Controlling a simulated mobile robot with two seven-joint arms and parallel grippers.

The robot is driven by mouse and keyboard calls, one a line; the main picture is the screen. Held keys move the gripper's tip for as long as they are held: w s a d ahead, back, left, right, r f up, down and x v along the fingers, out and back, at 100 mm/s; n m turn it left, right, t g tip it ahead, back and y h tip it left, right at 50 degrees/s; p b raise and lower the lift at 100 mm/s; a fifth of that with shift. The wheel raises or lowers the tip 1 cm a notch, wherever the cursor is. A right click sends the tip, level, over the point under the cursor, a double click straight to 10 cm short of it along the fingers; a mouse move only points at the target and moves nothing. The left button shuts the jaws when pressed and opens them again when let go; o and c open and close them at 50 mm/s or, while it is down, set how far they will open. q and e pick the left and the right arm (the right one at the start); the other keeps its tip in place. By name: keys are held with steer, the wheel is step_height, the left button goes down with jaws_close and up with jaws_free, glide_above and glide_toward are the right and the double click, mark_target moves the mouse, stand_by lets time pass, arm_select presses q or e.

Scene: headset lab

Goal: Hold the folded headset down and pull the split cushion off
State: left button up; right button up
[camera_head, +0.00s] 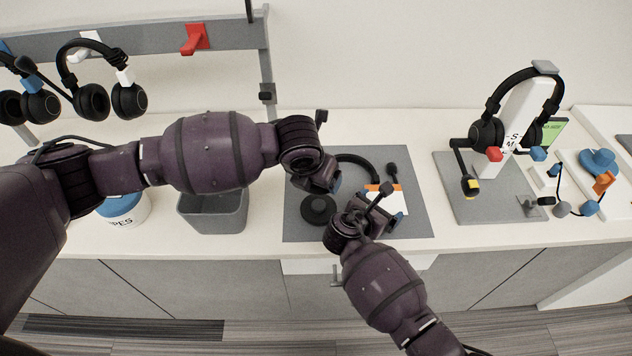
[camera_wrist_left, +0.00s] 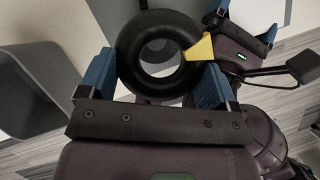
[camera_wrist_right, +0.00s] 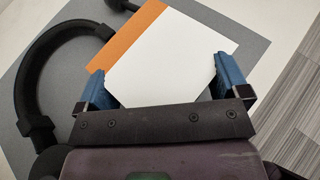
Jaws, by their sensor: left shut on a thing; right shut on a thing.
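The black ring-shaped cushion (camera_wrist_left: 128,60) lies between the blue fingers of my left gripper (camera_wrist_left: 155,80), which is shut on it. A yellow piece (camera_wrist_left: 201,48) sticks out at its right side. I cannot tell whether it still touches a cup. In the head view a round black piece (camera_head: 318,209) shows just below my left gripper (camera_head: 325,183). The black headset's band (camera_head: 362,160) lies on the grey mat; its curve (camera_wrist_right: 30,85) also shows in the right wrist view. My right gripper (camera_wrist_right: 163,85) is shut, apparently on the headset; the held part is hidden.
A white card with an orange edge (camera_wrist_right: 175,55) lies on the mat (camera_head: 420,225) near my right gripper. A grey bin (camera_head: 213,215) and a blue-lidded tub (camera_head: 125,211) stand left. A headset stand (camera_head: 518,115) is right. Headsets (camera_head: 92,100) hang from the rail.

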stand_by(0.4)
steer(key=o, duration=0.7)
steer(key=shift+v, duration=3.75)
steer(key=shift+s+a, duration=0.1)
